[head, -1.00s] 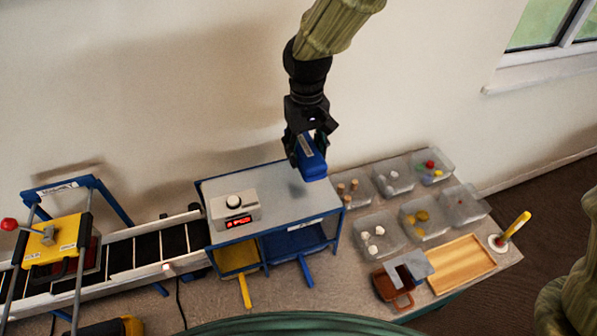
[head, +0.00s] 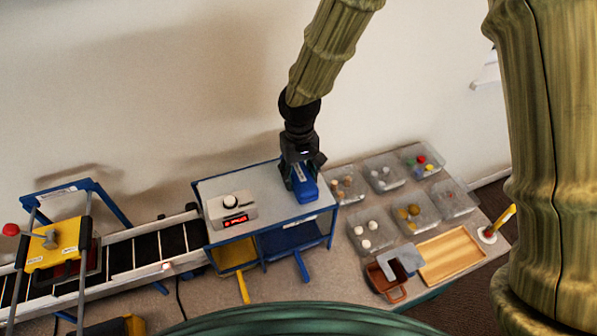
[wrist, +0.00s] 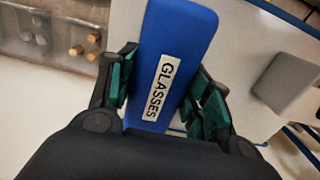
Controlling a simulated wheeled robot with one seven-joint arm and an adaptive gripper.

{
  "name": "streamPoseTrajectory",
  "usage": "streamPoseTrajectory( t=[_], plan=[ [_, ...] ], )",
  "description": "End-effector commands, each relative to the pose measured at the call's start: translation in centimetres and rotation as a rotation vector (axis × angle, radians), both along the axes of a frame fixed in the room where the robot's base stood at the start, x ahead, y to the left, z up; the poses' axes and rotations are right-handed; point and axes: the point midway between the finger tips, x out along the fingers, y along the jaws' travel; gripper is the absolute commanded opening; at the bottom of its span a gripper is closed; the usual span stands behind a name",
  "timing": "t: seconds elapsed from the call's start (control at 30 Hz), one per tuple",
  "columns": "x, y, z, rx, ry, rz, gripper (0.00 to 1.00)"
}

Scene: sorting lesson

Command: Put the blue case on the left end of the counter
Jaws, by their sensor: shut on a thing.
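The blue case (head: 305,184) is a long blue box. In the wrist view the blue case (wrist: 177,45) carries a white label reading GLASSES. My gripper (head: 300,172) is shut on it, with a green-padded finger on each side, as the wrist view of my gripper (wrist: 165,95) shows. The case is over the right part of the grey top of a blue-framed stand (head: 268,188). I cannot tell whether it touches that top. The counter (head: 340,288) runs under everything, and its left end is taken up by a conveyor.
A conveyor (head: 120,258) with a yellow machine (head: 58,243) fills the left. A white box with a red display (head: 231,211) sits on the stand top, left of the case.

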Motion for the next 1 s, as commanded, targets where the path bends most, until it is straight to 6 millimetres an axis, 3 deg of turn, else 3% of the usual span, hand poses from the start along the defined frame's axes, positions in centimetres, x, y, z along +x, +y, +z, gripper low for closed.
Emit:
streamPoseTrajectory(
  t=[0.3, 0.33, 0.43, 0.77, 1.0],
  plan=[
    [0.0, 0.0, -0.3, 0.000, 0.000, 0.000, 0.23],
    [0.0, 0.0, -0.3, 0.000, 0.000, 0.000, 0.53],
    [0.0, 0.0, -0.2, 0.000, 0.000, 0.000, 0.71],
    [0.0, 0.0, -0.1, 0.000, 0.000, 0.000, 0.71],
    [0.1, 0.0, 1.4, 0.002, -0.003, -0.001, 0.71]
  ],
)
